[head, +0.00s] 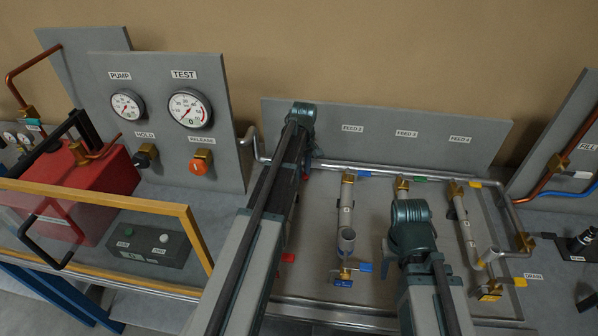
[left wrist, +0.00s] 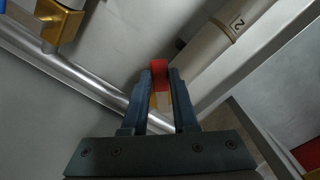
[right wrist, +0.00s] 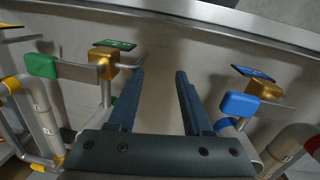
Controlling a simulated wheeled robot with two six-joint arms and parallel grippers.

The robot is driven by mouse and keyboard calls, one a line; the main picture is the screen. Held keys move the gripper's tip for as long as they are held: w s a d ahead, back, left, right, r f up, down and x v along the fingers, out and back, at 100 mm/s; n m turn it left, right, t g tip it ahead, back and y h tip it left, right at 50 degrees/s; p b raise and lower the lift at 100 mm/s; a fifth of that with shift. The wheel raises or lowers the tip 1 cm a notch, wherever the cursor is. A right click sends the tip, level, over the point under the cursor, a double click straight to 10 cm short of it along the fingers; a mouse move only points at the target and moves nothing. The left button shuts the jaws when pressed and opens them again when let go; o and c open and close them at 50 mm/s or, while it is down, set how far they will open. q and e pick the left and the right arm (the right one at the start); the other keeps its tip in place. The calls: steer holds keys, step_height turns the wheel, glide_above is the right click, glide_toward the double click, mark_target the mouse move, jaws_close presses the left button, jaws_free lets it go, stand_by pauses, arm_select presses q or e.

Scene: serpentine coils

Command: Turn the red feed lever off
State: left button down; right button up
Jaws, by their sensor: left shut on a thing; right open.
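The red feed lever (left wrist: 159,74) is a red handle on a brass valve; in the left wrist view it lies between my left gripper's fingertips (left wrist: 160,78). My left gripper is shut on it. In the head view only a sliver of red (head: 307,153) shows beside my left arm, which hides the rest. My right gripper (right wrist: 160,75) is open and empty, over the bench between a green handle (right wrist: 42,66) and a blue handle (right wrist: 240,104).
Other upper-row levers are blue (head: 363,172), green (head: 420,179) and yellow (head: 475,184). A lower red handle (head: 288,258) sits near my left arm. A gauge panel (head: 150,75) and red tank (head: 75,190) are at left.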

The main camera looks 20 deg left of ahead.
arm_select(q)
steer(key=shift+w+d+n, duration=0.1)
steer(key=shift+w+n, duration=0.6)
steer(key=shift+n, duration=0.85)
steer(key=shift+w+d+n, duration=0.1)
steer(key=shift+w+n, duration=0.65)
steer(key=shift+n, duration=0.75)
steer(key=shift+w+d+n, duration=0.1)
steer(key=shift+w+n, duration=0.6)
steer(key=shift+n, duration=0.85)
steer(key=c, duration=0.7)
jaws_free()
steer(key=shift+r, duration=0.1)
step_height(320, 180, up, 14)
steer(key=p, duration=1.3)
steer(key=shift+f+p, duration=0.2)
steer(key=shift+p, duration=0.2)
steer(key=shift+f, duration=0.1)
